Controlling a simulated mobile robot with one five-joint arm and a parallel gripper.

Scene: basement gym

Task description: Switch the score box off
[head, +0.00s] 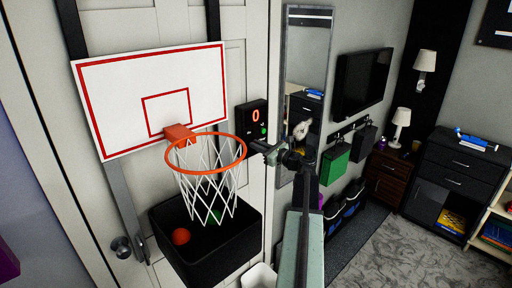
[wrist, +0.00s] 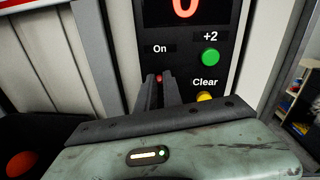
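The score box (head: 251,119) is a small black panel on the door, right of the backboard. It also fills the upper middle of the wrist view (wrist: 223,68). Its red 0 is lit. In the wrist view I see an "On" label (wrist: 160,48), a green +2 button (wrist: 210,57) and a partly hidden yellow Clear button (wrist: 205,97). My gripper (head: 262,147) is at the box's lower edge. In the wrist view my fingertips (wrist: 160,82) are close together below "On", with a small red spot (wrist: 159,78) between them. Contact and finger gap are unclear.
A basketball hoop (head: 206,153) and backboard (head: 152,98) are left of the box. A black bin (head: 207,243) with an orange ball (head: 181,236) is below. A tall mirror (head: 305,60) stands to the right. Carpet (head: 400,240) is open at lower right.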

